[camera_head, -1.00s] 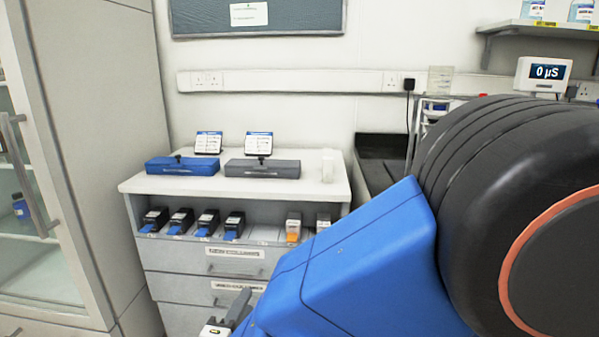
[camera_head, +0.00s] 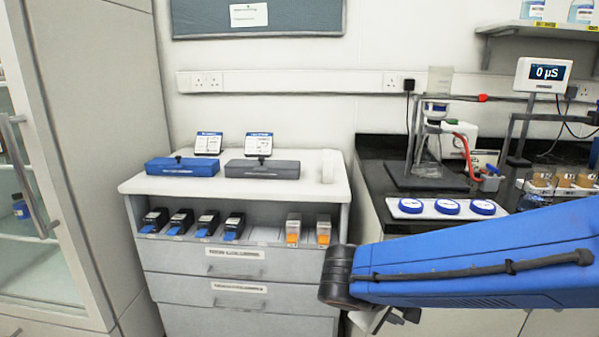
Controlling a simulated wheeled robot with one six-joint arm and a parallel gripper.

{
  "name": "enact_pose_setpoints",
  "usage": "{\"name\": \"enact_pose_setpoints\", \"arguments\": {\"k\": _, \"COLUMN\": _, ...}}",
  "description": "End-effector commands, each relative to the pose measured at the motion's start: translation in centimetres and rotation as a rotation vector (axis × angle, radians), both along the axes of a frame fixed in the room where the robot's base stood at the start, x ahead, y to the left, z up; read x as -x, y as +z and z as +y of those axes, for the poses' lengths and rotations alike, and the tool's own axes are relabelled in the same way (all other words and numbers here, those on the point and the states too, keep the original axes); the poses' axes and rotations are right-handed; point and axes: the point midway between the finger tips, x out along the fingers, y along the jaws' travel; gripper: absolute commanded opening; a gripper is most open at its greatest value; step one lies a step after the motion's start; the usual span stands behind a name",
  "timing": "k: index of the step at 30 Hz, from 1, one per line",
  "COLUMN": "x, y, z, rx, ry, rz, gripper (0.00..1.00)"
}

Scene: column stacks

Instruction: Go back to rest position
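My blue arm reaches in from the right edge and ends in a black joint in front of the drawer unit's right side. Grey and black parts of my gripper (camera_head: 376,319) show just below that joint at the bottom of the picture. The arm covers most of it and the frame edge cuts it off, so its fingers cannot be made out. I see no object at it.
A drawer unit (camera_head: 240,287) carries a blue case (camera_head: 183,167) and a grey case (camera_head: 262,169), with several column boxes on the shelf below. A dark bench (camera_head: 385,160) at right holds glassware and a white strip with blue discs (camera_head: 447,207). A glass-fronted cabinet (camera_head: 110,120) stands left.

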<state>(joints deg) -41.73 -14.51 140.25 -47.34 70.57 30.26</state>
Motion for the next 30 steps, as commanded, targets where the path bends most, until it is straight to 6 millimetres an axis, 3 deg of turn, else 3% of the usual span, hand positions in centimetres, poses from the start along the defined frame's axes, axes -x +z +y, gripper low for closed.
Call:
{"name": "enact_pose_setpoints", "arguments": {"k": 3, "x": 1.8, "y": -0.1, "z": -2.6, "rx": -0.096, "ry": -0.081, "rz": 0.030, "gripper": 0.28}}
{"name": "enact_pose_setpoints", "arguments": {"k": 12, "x": 6.1, "y": -0.3, "z": -5.9, "rx": -0.350, "ry": -0.232, "rz": 0.060, "gripper": 0.28}}
{"name": "enact_pose_setpoints", "arguments": {"k": 21, "x": 9.6, "y": 0.4, "z": -7.0, "rx": -0.606, "ry": -0.340, "rz": -0.001, "gripper": 0.28}}
{"name": "enact_pose_setpoints", "arguments": {"k": 30, "x": 11.4, "y": 1.9, "z": -6.9, "rx": -0.807, "ry": -0.396, "rz": -0.123, "gripper": 0.28}}
